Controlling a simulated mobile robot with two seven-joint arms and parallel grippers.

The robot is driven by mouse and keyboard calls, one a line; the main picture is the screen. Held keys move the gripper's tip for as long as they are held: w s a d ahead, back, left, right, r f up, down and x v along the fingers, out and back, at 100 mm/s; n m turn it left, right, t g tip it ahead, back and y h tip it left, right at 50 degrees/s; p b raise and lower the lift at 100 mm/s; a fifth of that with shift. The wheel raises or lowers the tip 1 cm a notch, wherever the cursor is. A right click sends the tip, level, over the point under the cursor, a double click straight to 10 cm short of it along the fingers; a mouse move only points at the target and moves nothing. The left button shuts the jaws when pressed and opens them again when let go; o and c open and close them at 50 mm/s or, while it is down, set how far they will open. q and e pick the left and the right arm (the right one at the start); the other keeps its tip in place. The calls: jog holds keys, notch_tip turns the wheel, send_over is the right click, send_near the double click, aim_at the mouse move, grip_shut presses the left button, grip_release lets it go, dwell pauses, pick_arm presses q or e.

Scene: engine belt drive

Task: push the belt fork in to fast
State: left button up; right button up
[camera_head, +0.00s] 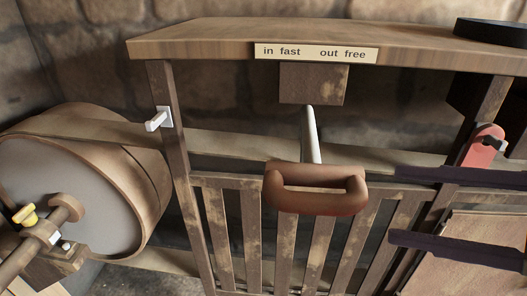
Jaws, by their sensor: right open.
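The belt fork shows as a pale rod (311,135) coming out of a wooden block (314,84) under the bench top, with a brown loop handle (315,203) at its near end. The handle stands out from the block, with a length of rod visible between them. A label (316,53) above reads "in fast" on the left and "out free" on the right. My right gripper (393,205) is open and empty, its two dark fingers reaching in from the right. Their tips are a little right of the handle and apart from it. My left gripper is not in view.
A flat belt (235,142) runs behind the slatted wooden guard (240,235) from a large pulley (70,195) at left. A white lever (158,119) is on the left post, and a red lever (482,147) on the right. The space before the handle is clear.

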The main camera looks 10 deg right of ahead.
aim_at(316, 203)
jog(key=shift+w+a+f, duration=0.1)
jog(key=shift+w+f, duration=0.05)
jog(key=shift+f, duration=0.35)
jog(key=x, duration=0.9)
jog(key=shift+a, duration=0.4)
jog(key=shift+c, duration=0.3)
grip_shut()
